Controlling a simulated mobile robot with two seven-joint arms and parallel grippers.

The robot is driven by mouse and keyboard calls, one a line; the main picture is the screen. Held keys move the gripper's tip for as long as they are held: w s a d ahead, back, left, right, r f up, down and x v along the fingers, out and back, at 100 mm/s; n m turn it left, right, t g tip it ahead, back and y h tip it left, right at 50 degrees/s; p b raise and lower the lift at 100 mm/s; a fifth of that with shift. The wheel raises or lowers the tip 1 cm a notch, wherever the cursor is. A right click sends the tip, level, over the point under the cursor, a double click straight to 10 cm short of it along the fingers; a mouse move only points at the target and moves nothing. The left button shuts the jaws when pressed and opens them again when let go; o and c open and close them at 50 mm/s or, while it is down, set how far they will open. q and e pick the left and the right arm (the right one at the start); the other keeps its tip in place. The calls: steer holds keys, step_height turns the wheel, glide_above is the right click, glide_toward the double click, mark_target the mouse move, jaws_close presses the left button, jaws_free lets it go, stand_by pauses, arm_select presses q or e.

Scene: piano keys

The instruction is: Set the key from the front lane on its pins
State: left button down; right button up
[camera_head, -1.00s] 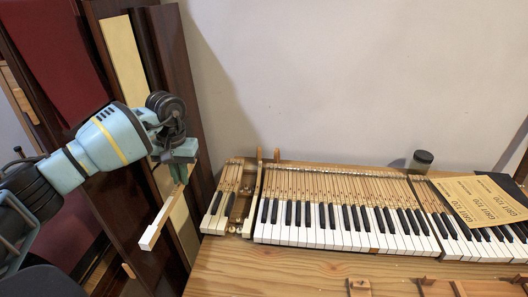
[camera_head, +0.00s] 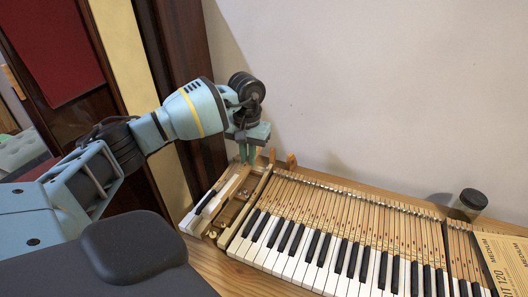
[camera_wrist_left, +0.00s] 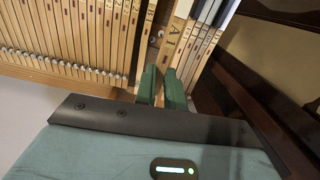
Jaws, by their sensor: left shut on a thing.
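My left gripper (camera_head: 246,155) is shut on a wooden key near its rear end, above the back of the left key section. The held key (camera_wrist_left: 177,32) shows in the left wrist view with a dark letter on its wood, between the green fingers (camera_wrist_left: 161,85). In the head view it points down and left, and its front end is hard to tell from the keys there. An open gap (camera_head: 236,208) in the keyboard with bare rail and pins lies just right of it. I cannot tell whether the key touches its pins. My right gripper is not in view.
The main row of keys (camera_head: 310,255) fills the keyboard right of the gap. Two wooden posts (camera_head: 291,160) stand at the back. A dark-lidded jar (camera_head: 468,204) and a yellow sandpaper sheet (camera_head: 505,262) lie farther right. The wall is behind.

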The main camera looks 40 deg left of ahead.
arm_select(q)
steer(key=shift+w, duration=0.15)
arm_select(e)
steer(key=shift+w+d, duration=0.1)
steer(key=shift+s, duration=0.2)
arm_select(q)
steer(key=shift+f+b, duration=0.7)
steer(key=shift+f, duration=0.8)
steer(key=shift+f+b, duration=1.15)
steer(key=shift+f, duration=1.05)
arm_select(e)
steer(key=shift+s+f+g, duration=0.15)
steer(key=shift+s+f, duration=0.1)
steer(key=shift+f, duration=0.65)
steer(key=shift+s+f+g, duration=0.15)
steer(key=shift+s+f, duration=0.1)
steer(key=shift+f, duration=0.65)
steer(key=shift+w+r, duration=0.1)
arm_select(q)
steer(key=shift+f, duration=0.8)
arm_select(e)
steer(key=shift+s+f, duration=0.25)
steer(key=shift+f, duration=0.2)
arm_select(q)
steer(key=c, duration=1.8)
jaws_free()
